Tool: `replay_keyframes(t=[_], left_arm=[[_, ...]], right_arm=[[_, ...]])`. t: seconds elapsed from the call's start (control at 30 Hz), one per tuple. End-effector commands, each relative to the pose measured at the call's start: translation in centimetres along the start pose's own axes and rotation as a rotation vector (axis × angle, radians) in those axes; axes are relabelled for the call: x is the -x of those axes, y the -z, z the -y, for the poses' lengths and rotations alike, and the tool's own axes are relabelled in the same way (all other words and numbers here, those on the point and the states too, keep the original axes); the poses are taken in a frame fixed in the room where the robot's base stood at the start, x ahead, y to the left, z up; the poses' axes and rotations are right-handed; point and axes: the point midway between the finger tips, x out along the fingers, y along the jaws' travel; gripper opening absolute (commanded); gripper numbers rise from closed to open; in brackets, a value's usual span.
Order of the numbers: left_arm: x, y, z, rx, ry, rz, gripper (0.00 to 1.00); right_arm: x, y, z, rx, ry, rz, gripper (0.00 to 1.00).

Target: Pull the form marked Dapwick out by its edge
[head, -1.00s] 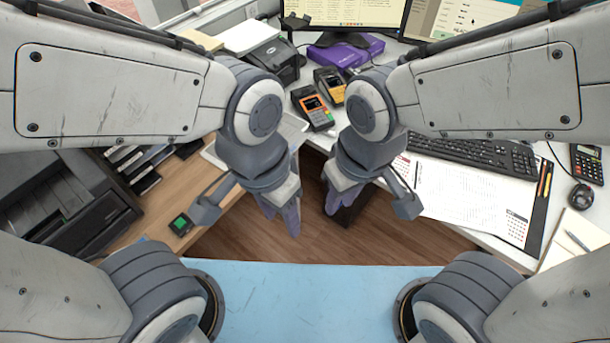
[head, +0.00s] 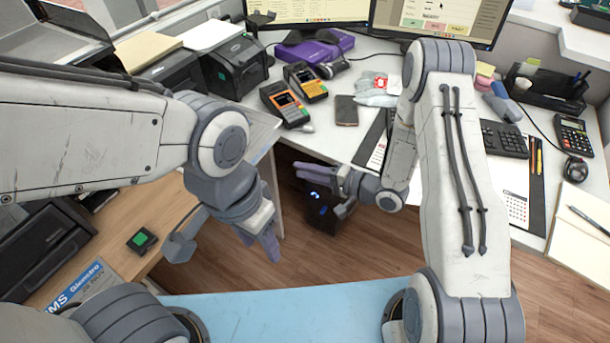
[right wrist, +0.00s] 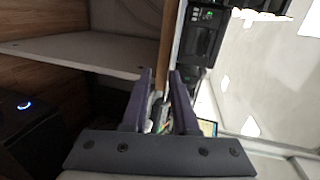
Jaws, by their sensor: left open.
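I cannot make out a form marked Dapwick in either view. My left gripper (head: 268,240) hangs over the wooden floor beside the brown counter, open and empty. My right gripper (head: 318,176) points left below the front edge of the white desk, above a dark box with a small blue light. In the right wrist view my right gripper (right wrist: 165,82) has its two fingers apart. Small coloured things show through the gap, but I cannot tell what they are or how far off.
The dark box (head: 322,212) stands under the desk.

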Motion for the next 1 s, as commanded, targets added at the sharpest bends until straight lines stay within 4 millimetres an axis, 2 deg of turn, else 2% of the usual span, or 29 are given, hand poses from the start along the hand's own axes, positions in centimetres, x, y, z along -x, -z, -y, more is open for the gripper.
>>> replay_keyframes(t=[0.27, 0.7, 1.0], left_arm=[[-0.5, 0.0, 0.0, 0.0, 0.0, 0.0, 0.5], [-1.7, -0.1, 0.1, 0.0, 0.0, 0.0, 0.5], [-1.5, -0.1, 0.1, 0.0, 0.0, 0.0, 0.5]], right_arm=[[-1.6, -0.1, 0.3, -0.018, 0.021, 0.006, 0.28], [-6.9, -0.2, 1.4, -0.016, 0.019, 0.005, 0.28], [-10.1, -0.2, 2.3, -0.017, 0.019, 0.005, 0.28]])
